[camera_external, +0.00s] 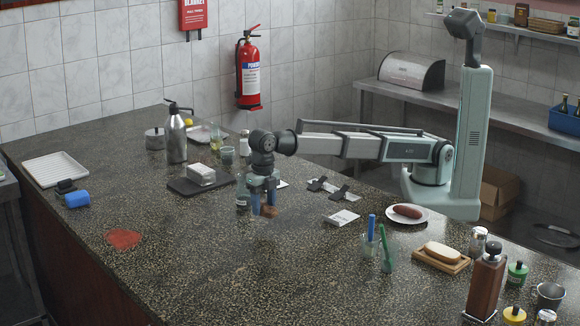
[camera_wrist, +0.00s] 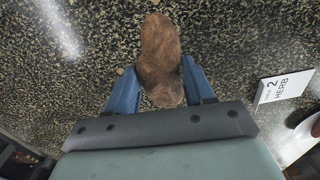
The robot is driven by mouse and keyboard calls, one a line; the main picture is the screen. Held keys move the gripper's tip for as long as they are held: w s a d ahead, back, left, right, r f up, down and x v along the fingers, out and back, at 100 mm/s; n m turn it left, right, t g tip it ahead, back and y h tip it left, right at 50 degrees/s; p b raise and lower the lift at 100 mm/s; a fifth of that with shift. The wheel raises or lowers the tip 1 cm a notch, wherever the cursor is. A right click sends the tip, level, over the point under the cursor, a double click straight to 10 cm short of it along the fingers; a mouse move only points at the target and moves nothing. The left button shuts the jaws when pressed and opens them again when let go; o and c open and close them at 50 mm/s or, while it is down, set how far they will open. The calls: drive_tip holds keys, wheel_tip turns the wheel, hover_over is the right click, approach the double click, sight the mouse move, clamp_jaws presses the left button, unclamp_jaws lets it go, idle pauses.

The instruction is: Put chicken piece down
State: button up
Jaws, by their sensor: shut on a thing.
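My gripper (camera_external: 263,205) points down over the middle of the dark speckled counter (camera_external: 190,250). Its blue fingers are shut on a brown chicken piece (camera_wrist: 160,60), which shows between and beyond the fingers in the wrist view. In the external view the chicken piece (camera_external: 268,211) is small and partly hidden by the fingers. It is at or close above the counter; I cannot tell whether it touches. In the wrist view the gripper (camera_wrist: 163,85) has bare speckled counter around it.
A white card (camera_external: 342,218) reading "2 HERB" lies to the right. A white plate (camera_external: 393,220) with a brown sausage-like item stands farther right. A glass with blue and green sticks (camera_external: 372,250) stands front right. A dark board (camera_external: 185,187) with a white block is behind left. The front-left counter is mostly clear, with a red patch (camera_external: 124,239).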

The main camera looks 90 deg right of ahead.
sight(264, 228)
drive_tip(key=shift+f, duration=2.3)
drive_tip(key=shift+f, duration=0.1)
drive_tip(key=o, duration=1.1)
wheel_tip(264, 228, up, 12)
drive_tip(key=shift+r, duration=0.15)
